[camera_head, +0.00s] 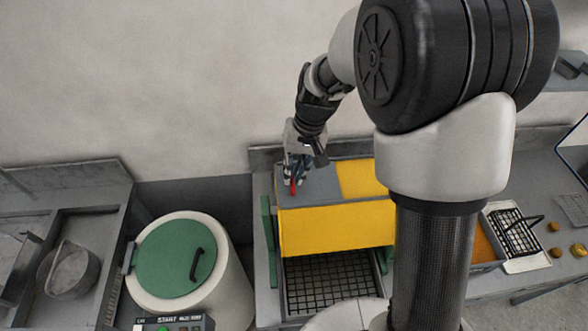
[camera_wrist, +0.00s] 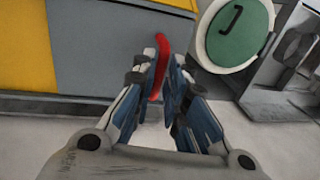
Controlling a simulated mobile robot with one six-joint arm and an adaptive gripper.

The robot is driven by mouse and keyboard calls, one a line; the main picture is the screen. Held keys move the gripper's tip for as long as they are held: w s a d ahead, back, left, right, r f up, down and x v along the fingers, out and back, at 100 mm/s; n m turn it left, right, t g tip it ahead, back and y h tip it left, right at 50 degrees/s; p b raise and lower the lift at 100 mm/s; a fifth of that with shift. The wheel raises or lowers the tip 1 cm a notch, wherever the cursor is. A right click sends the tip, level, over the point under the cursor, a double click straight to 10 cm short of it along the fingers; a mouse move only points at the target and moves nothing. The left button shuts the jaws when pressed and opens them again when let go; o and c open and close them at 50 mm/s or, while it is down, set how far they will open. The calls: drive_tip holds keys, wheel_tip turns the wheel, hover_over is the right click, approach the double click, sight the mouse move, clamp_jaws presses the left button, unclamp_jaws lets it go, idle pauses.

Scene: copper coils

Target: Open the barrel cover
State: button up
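The barrel (camera_head: 226,275) is a pale round drum at the lower left in the head view. Its green cover (camera_head: 165,262) lies on top, closed, with a black curved handle (camera_head: 197,264). In the wrist view the green cover (camera_wrist: 226,42) shows at the upper right. My gripper (camera_head: 294,178) is well to the right of and above the barrel, at a yellow and grey box. In the wrist view my gripper (camera_wrist: 160,72) has its fingertips close together on either side of a red bar (camera_wrist: 161,48). Whether they grip it is unclear.
The yellow and grey box (camera_head: 335,229) stands right of the barrel, over a dark grid (camera_head: 325,283). A grey sink unit (camera_head: 75,225) is left of the barrel. A control panel (camera_head: 172,323) with a START label sits in front of the barrel. A wire basket (camera_head: 515,235) is at the right.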

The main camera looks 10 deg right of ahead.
clamp_jaws()
drive_tip(key=d+b, duration=0.1)
drive_tip(key=d, duration=1.1)
drive_tip(key=shift+b, duration=0.3)
drive_tip(key=o, duration=0.5)
unclamp_jaws()
